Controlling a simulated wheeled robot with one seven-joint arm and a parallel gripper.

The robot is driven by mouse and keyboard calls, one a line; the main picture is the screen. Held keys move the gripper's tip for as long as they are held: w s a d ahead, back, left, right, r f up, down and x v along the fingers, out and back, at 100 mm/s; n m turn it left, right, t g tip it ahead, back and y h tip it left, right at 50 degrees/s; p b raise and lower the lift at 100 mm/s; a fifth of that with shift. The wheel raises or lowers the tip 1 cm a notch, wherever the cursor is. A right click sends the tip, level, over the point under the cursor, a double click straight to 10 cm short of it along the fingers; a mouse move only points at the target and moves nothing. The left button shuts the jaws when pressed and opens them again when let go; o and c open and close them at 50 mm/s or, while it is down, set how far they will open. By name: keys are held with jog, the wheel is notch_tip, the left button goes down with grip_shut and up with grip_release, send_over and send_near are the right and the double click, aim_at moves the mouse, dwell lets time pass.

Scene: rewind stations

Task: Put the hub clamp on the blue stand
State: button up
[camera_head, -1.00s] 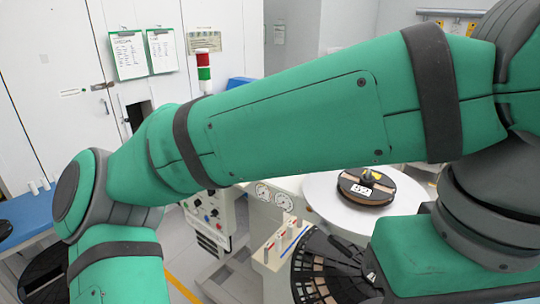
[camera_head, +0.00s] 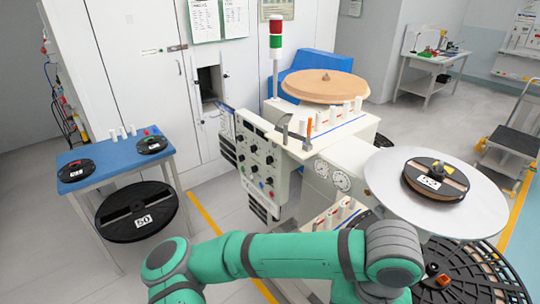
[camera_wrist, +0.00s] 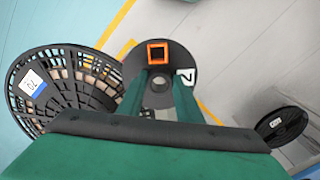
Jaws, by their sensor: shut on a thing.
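In the wrist view, my gripper (camera_wrist: 160,72) has its two green fingers on a dark round hub clamp (camera_wrist: 184,60) with an orange square, a central hole and a white label. The clamp is held above the floor. The blue stand (camera_head: 100,157) is a blue-topped table at the left of the head view.
A black reel (camera_head: 137,212) labelled 50 is beside the blue stand. The cream machine (camera_head: 268,160) stands mid-view; a silver round plate (camera_head: 385,178) bears a dark reel (camera_head: 435,182). A large black slatted reel (camera_head: 470,270) is at lower right. Floor is clear between stand and machine.

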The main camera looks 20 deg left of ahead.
jog(key=w+a+f, duration=0.2)
jog(key=w+f, duration=0.2)
jog(key=f, duration=0.6)
jog(key=w+a+f, duration=0.2)
jog(key=w+f, duration=0.2)
jog(key=f, duration=0.7)
jog(key=w+a+f, duration=0.2)
jog(key=w+f, duration=0.3)
jog(key=f, duration=0.6)
jog(key=shift+a+f+m, duration=0.2)
jog(key=shift+f+m, duration=0.05)
jog(key=shift+m, duration=0.15)
